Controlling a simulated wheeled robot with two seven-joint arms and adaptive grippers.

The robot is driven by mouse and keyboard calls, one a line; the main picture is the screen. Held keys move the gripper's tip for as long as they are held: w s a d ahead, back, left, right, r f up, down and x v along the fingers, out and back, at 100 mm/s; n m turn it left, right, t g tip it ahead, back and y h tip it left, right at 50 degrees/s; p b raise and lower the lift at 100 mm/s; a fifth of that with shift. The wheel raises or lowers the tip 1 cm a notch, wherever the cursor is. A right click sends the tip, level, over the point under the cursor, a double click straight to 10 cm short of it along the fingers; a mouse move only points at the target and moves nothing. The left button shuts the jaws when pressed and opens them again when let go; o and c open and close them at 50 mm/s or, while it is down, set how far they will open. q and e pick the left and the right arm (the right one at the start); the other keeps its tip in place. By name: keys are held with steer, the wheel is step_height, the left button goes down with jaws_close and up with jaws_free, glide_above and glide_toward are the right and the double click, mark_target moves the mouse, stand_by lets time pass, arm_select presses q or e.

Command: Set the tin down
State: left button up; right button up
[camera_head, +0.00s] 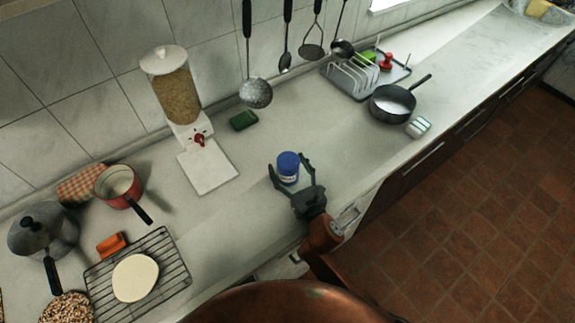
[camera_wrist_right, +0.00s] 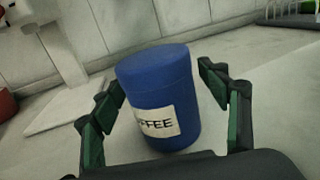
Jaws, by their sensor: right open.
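The tin is a small blue cylinder (camera_head: 288,167) with a white label, standing upright on the pale counter (camera_head: 245,210). In the right wrist view the blue tin (camera_wrist_right: 160,95) fills the middle, its label partly reading "COFFEE". My right gripper (camera_head: 290,164) is open around the tin, one finger on each side. In the right wrist view gaps show between the tin and both fingers of the gripper (camera_wrist_right: 160,85). The tin's underside is hidden from view. My left gripper is not in view.
A grain dispenser (camera_head: 175,90) stands behind left on the counter. A red saucepan (camera_head: 118,185), a wire rack (camera_head: 175,255) and a grey pot (camera_head: 42,230) are at the left. A black pan (camera_head: 392,103) and a dish rack (camera_head: 355,75) are at the back right. Counter around the tin is clear.

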steer(key=p+v, duration=0.1)
steer(key=v, duration=1.1)
steer(key=shift+r, duration=0.2)
steer(key=shift+f, duration=0.1)
